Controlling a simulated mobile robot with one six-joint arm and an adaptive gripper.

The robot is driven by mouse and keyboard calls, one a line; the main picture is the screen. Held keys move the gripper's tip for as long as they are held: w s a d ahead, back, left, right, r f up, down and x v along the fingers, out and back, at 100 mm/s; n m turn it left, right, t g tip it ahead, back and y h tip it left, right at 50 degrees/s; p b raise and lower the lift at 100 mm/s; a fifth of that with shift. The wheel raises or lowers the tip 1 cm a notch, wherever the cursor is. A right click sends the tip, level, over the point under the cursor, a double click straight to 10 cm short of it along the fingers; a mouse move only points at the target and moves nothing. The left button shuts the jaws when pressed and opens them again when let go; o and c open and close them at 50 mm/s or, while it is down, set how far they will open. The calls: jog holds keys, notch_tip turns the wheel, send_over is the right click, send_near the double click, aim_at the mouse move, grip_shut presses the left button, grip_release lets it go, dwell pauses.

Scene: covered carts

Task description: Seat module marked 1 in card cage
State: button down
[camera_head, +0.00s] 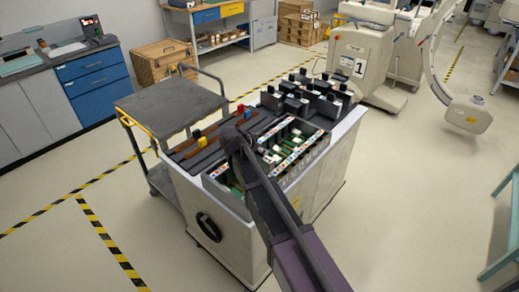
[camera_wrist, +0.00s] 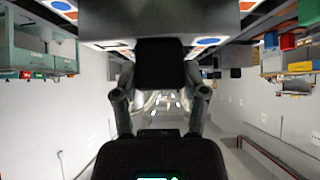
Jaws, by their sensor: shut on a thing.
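The card cage (camera_head: 293,160) is an open bay in the top of a white cart, with green boards inside and rails with coloured dots. My gripper (camera_head: 236,142) is over the left part of the cage, partly covered by my arm. In the wrist view my gripper (camera_wrist: 160,85) is shut on a black grip below a dark grey block (camera_wrist: 110,20), which looks like a module. The block is close to the dotted rails, and I cannot tell whether it is in a slot. No number shows on it.
Several dark modules with pale labels (camera_head: 300,95) stand on the cart's back right. A grey trolley (camera_head: 170,105) stands close to the left. A white machine (camera_head: 360,60) is behind; floor at right is clear.

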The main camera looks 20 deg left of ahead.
jog(key=shift+c, duration=0.2)
grip_release()
notch_tip(320, 180, up, 15)
jog(key=p, duration=1.5)
dwell(1.0)
